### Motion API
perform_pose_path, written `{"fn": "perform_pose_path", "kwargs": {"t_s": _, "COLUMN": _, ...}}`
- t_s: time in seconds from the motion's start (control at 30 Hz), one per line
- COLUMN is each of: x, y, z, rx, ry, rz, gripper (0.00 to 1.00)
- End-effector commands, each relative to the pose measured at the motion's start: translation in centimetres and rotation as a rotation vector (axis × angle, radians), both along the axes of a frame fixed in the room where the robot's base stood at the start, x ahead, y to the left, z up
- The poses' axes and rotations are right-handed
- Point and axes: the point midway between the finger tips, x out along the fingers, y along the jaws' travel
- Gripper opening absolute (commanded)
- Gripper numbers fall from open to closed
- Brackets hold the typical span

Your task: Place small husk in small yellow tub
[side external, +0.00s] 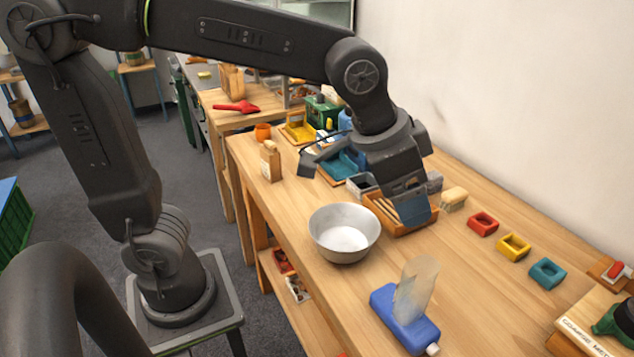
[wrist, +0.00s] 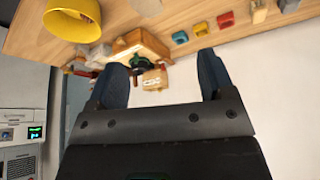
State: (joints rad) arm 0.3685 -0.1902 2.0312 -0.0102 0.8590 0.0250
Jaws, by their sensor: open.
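The small yellow tub (side external: 513,247) stands between a red tub (side external: 483,223) and a teal tub (side external: 547,273) on the bench. In the wrist view the yellow tub (wrist: 201,28) is again between teal (wrist: 180,37) and red (wrist: 225,20). My gripper (side external: 411,209) has blue fingers and hangs over a wooden tray (side external: 424,221), left of the tubs. In the wrist view my gripper (wrist: 165,75) is open, its fingers wide apart, with nothing held between them. I cannot make out the small husk in either view.
A metal bowl (side external: 343,236) stands left of the wooden tray. A pale brush-like block (side external: 453,199) lies near the wall. The wrist view also has a large yellow bowl (wrist: 70,20).

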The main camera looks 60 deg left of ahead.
Motion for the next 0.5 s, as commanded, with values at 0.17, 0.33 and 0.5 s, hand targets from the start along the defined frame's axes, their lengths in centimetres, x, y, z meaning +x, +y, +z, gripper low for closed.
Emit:
{"fn": "perform_pose_path", "kwargs": {"t_s": 0.17, "x": -5.4, "y": 7.9, "z": -0.5, "rx": -0.009, "ry": -0.030, "rz": 0.205, "gripper": 0.75}}
{"fn": "perform_pose_path", "kwargs": {"t_s": 0.33, "x": -9.4, "y": 11.5, "z": -2.3, "rx": -0.011, "ry": -0.044, "rz": 0.333, "gripper": 0.75}}
{"fn": "perform_pose_path", "kwargs": {"t_s": 0.5, "x": -11.0, "y": 12.6, "z": -3.3, "rx": -0.011, "ry": -0.050, "rz": 0.387, "gripper": 0.75}}
